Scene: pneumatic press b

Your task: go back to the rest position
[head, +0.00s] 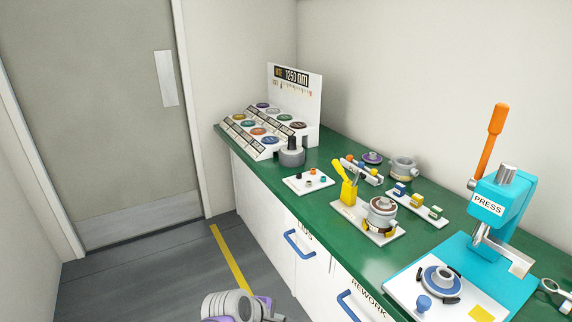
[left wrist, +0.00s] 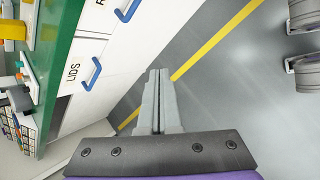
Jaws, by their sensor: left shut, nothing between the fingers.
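My left gripper (left wrist: 158,76) shows in the left wrist view. Its two grey fingers are together with nothing between them. It is over the grey floor, beside the white cabinet front and clear of it. In the head view only a white and purple part of my arm shows at the bottom edge; no fingertips are visible there. My right gripper is in neither view.
A green-topped bench (head: 328,231) runs along the wall with white drawers and blue handles (head: 300,245). On it stand a teal press (head: 502,205), a lid rack (head: 262,132) and small trays. Open floor with a yellow line (head: 231,258) lies left, before a grey door (head: 95,110).

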